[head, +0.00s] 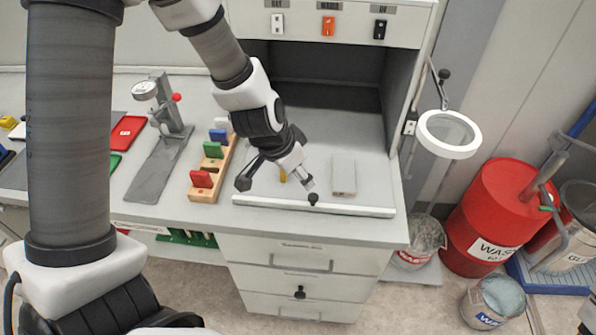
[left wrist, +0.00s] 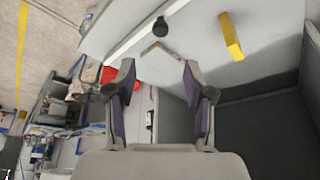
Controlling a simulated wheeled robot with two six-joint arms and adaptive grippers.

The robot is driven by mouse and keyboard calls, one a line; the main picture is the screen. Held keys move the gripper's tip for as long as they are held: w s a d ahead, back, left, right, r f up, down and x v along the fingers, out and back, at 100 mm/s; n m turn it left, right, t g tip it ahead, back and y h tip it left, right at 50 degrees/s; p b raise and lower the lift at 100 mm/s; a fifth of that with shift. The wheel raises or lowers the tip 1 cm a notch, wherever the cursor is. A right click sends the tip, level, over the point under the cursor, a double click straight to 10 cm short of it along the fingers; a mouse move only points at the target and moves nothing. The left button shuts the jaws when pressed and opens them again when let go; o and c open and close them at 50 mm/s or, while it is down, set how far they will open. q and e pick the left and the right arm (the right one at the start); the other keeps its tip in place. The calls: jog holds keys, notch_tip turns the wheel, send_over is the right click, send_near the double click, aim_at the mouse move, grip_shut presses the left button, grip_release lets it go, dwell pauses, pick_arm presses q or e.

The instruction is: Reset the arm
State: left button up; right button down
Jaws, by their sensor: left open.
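My left arm reaches over the grey bench top (head: 370,150) in the head view. My left gripper (head: 277,183) is open with its fingers spread, above the bench near its front rail. The left wrist view also shows the left gripper (left wrist: 158,67) open, with nothing held between its fingers. A pale flat block (head: 344,175) lies on the bench to the right of the gripper; in the left wrist view the block (left wrist: 162,60) shows beyond the fingertips. A yellow piece (head: 283,175) is mostly hidden behind the gripper; the wrist view shows it whole (left wrist: 231,37). My right gripper is not in view.
A white rail with a black knob (head: 313,199) runs along the bench front. A wooden rack (head: 207,184) with coloured pieces and a gauge stand (head: 160,125) are to the left. A ring lamp (head: 448,134) and red drum (head: 495,218) stand to the right.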

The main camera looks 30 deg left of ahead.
pick_arm(q)
jog(key=shift+s, duration=0.1)
jog(key=s+f+n+g+b, duration=0.1)
jog(key=s+f+b, duration=0.1)
jog(key=s+f, duration=0.4)
jog(key=s+f+n+g+y+b, duration=0.1)
jog(key=s+f, duration=0.6)
jog(key=f, duration=0.7)
jog(key=s+d+f+n+g+b, duration=0.1)
jog(key=s+f+n+g+b, duration=0.1)
jog(key=s+f, duration=0.5)
notch_tip(320, 180, down, 4)
jog(key=shift+f+y+b, duration=0.1)
jog(key=shift+y+b, duration=0.2)
jog(key=shift+b, duration=0.25)
jog(key=shift+d, duration=0.1)
